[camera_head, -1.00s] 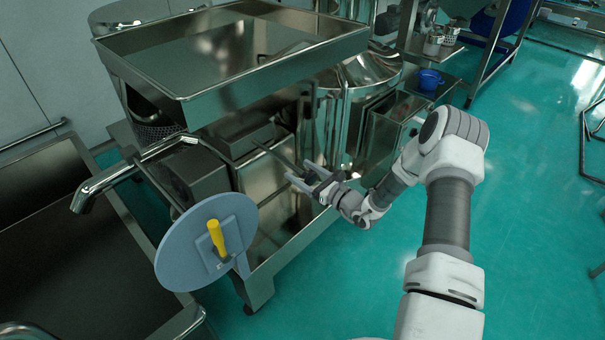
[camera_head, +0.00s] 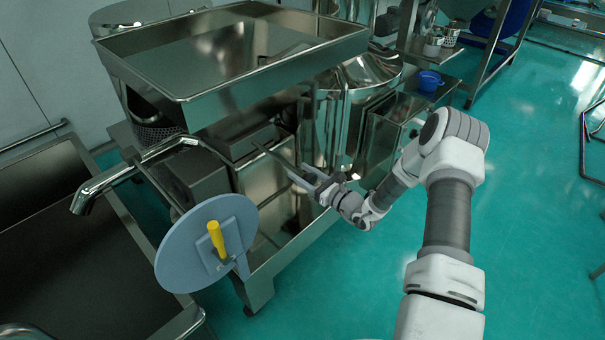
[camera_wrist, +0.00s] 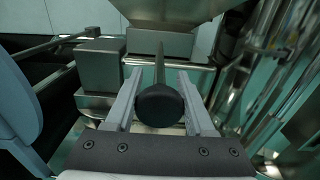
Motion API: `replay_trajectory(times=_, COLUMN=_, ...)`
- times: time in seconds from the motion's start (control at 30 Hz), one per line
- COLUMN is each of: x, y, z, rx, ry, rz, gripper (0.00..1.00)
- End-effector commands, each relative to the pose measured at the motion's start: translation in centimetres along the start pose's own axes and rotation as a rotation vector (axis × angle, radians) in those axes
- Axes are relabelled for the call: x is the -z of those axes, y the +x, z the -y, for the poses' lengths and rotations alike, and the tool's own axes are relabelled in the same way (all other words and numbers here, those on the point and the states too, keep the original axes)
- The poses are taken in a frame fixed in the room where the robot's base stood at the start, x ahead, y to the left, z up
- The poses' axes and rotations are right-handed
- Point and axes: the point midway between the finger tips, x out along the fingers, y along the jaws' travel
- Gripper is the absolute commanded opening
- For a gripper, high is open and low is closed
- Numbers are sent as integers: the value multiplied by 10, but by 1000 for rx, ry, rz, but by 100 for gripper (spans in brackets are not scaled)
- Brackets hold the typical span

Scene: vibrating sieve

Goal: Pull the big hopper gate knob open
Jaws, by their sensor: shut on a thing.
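The black round gate knob (camera_wrist: 160,105) sits between my two fingers in the wrist view. A thin metal rod (camera_wrist: 160,62) runs from it toward the steel machine. My gripper (camera_wrist: 160,73) is shut on the knob, and the knob shows nearer the palm than the fingertips. In the head view my gripper (camera_head: 300,176) is at the front of the machine, at the end of the rod (camera_head: 272,156). The knob is too small and covered to make out there. The big steel hopper (camera_head: 275,88) is above and behind my gripper.
A grey-blue disc with a yellow handle (camera_head: 168,262) stands left of my gripper. A bent steel pipe (camera_head: 95,190) and a dark bin (camera_head: 60,270) are further left. Steel vessels stand behind. The green floor (camera_head: 540,220) at right is mostly clear.

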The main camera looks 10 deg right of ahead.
Motion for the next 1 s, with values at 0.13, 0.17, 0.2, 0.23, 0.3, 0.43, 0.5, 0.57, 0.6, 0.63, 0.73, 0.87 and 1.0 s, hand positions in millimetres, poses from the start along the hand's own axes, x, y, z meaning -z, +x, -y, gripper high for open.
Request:
replay_trajectory(times=0.13, x=-1, y=-24, z=1, rx=4, ry=3, rz=-4, gripper=0)
replay_trajectory(times=0.17, x=-2, y=-32, z=1, rx=4, ry=3, rz=-4, gripper=0)
replay_trajectory(times=0.2, x=-1, y=-41, z=1, rx=4, ry=4, rz=-5, gripper=0)
replay_trajectory(times=0.23, x=-1, y=-48, z=2, rx=5, ry=4, rz=-5, gripper=0)
replay_trajectory(times=0.3, x=-1, y=-61, z=1, rx=4, ry=3, rz=-4, gripper=0)
replay_trajectory(times=0.43, x=0, y=-74, z=0, rx=2, ry=2, rz=-3, gripper=0)
replay_trajectory(times=0.5, x=1, y=-77, z=0, rx=1, ry=2, rz=-3, gripper=0)
replay_trajectory(times=0.57, x=1, y=-77, z=0, rx=1, ry=2, rz=-2, gripper=0)
replay_trajectory(times=0.6, x=1, y=-76, z=0, rx=1, ry=1, rz=-2, gripper=0)
replay_trajectory(times=0.63, x=1, y=-76, z=0, rx=1, ry=1, rz=-2, gripper=0)
replay_trajectory(times=0.73, x=1, y=-76, z=0, rx=1, ry=1, rz=-2, gripper=0)
replay_trajectory(times=0.87, x=1, y=-76, z=0, rx=1, ry=1, rz=-2, gripper=76)
replay_trajectory(times=1.0, x=1, y=-76, z=0, rx=0, ry=1, rz=-1, gripper=83)
